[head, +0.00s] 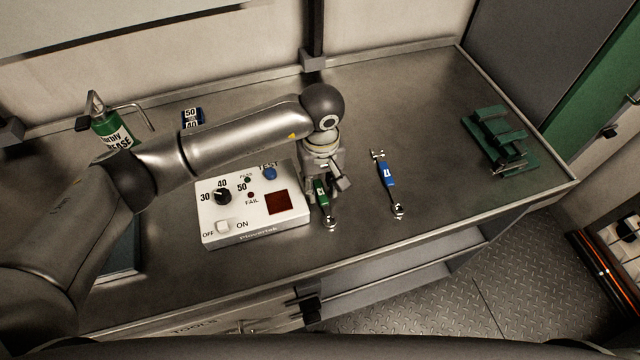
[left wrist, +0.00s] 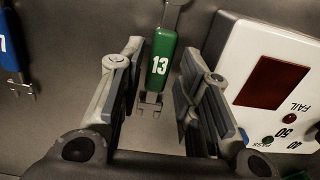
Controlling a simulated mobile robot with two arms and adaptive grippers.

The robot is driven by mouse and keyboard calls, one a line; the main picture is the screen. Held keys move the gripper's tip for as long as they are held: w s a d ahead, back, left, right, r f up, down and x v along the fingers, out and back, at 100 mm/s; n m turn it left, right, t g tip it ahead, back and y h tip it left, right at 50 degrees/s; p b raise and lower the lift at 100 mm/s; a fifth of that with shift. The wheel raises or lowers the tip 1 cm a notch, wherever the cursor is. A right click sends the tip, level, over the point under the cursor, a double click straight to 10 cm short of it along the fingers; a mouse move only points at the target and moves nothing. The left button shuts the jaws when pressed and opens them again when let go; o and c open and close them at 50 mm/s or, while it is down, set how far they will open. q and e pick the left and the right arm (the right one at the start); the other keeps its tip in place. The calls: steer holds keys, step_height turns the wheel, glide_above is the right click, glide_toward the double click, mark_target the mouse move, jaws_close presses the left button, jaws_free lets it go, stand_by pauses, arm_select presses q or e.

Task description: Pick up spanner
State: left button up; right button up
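A spanner with a green grip (head: 321,192) lies on the metal bench just right of the white test box, partly hidden by my left gripper (head: 326,172). In the left wrist view the green spanner (left wrist: 160,55) shows the number 13. My left gripper (left wrist: 162,72) is open, one finger on each side of the green spanner, with gaps on both sides. A second spanner with a blue grip (head: 387,175) lies apart to the right. Part of this blue spanner (left wrist: 10,50) shows at the left edge of the left wrist view. My right gripper is not in view.
The white test box (head: 255,229) with knob and switch stands close to the left gripper. A green vice-like block (head: 497,140) sits at the bench's right end. The bench's right middle is clear.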

arm_select(q)
steer(key=shift+f, duration=0.75)
jaws_close()
steer(key=shift+r, duration=0.1)
steer(key=shift+r, duration=0.5)
steer(key=s+d+r+b, duration=0.5)
steer(key=s+r+b, duration=0.1)
steer(key=s+r, duration=0.6)
steer(key=shift+s+b, duration=0.3)
steer(key=shift+s, duration=0.2)
